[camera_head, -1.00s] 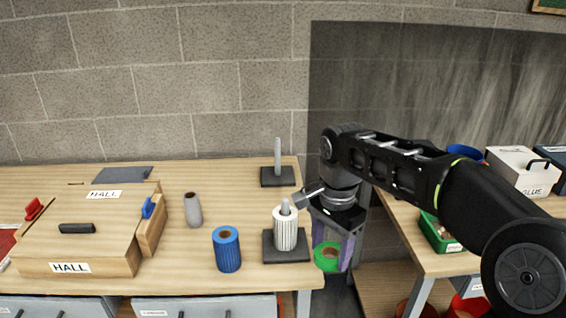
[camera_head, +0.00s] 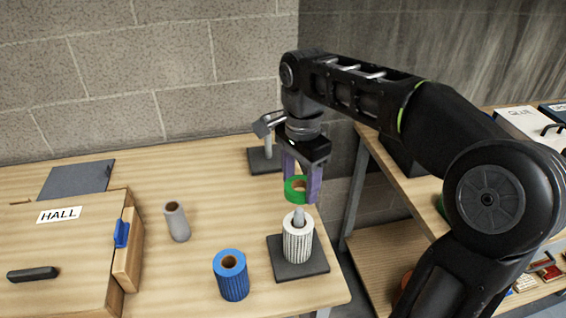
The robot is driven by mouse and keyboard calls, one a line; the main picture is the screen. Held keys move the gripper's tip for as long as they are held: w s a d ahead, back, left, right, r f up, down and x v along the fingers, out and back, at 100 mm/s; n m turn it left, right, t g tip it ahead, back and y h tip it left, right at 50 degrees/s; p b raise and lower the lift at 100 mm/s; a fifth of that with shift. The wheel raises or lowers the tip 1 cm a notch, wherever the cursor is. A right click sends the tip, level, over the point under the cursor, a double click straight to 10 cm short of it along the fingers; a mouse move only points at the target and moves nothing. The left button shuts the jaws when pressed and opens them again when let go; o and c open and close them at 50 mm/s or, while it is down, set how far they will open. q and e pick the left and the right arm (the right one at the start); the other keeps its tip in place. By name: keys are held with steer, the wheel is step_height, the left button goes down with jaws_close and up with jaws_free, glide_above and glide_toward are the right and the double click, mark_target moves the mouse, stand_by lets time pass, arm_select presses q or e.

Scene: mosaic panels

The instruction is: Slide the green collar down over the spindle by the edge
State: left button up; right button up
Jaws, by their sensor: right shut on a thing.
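My right gripper (camera_head: 301,182) is shut on the green collar (camera_head: 296,190), a short ring with a brown inner core, and holds it between purple fingers. The collar is in the air, in the picture just above the tip of the near spindle (camera_head: 298,215). That spindle is a grey post on a dark square base (camera_head: 313,268) by the table's right edge. A white ribbed collar (camera_head: 297,243) sits around its lower part. A second spindle (camera_head: 268,146) on a dark base stands farther back, partly hidden behind my gripper. My left gripper is not in view.
A blue ribbed roll (camera_head: 231,276) stands left of the near spindle, and a grey cylinder (camera_head: 177,222) stands farther left. A wooden box labelled HALL (camera_head: 75,240) fills the left. A gap separates this table from the right-hand shelf (camera_head: 385,240).

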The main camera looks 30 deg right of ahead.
mark_target(300, 209)
steer(key=shift+s+r, duration=0.1)
steer(key=shift+s, duration=0.1)
steer(key=shift+f, duration=0.2)
steer(key=shift+f, duration=1.25)
steer(key=shift+f+b, duration=2.6)
steer(key=shift+f, duration=0.65)
steer(key=o, duration=1.4)
steer(key=shift+o, duration=0.2)
steer(key=shift+r, duration=0.1)
